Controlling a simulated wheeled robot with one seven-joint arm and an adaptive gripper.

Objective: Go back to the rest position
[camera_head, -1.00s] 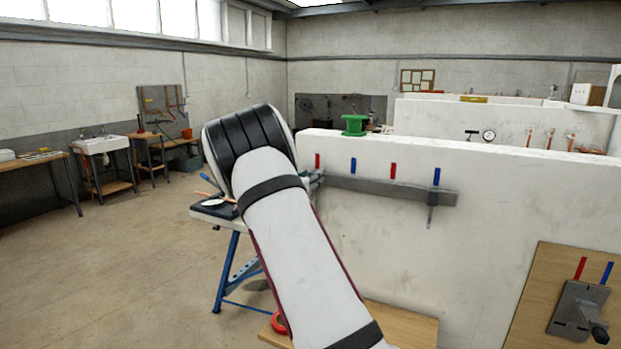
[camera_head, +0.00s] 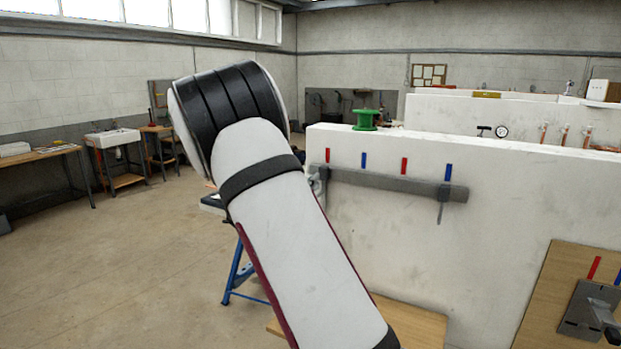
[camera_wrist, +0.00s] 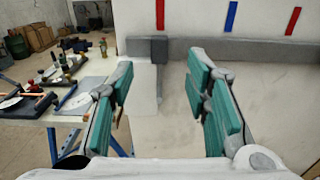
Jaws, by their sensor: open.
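My gripper (camera_wrist: 163,100) shows in the wrist view with its two green-padded fingers spread apart. It is open and nothing is between the fingers. Beyond it are the white wall panel (camera_wrist: 270,100) and a grey rail (camera_wrist: 255,50) fixed to that panel. In the head view my arm rises from the bottom centre and hides most of my gripper. The grey rail (camera_head: 390,184) there runs along the panel (camera_head: 500,230), with red and blue marks above it.
A blue-legged workbench (camera_head: 238,272) stands behind my arm; in the wrist view its top (camera_wrist: 68,112) carries several tools and small parts. A green spool (camera_head: 367,120) sits on the panel's top. A wooden board (camera_head: 555,300) with a grey fixture is at right. Open floor (camera_head: 110,270) lies at left.

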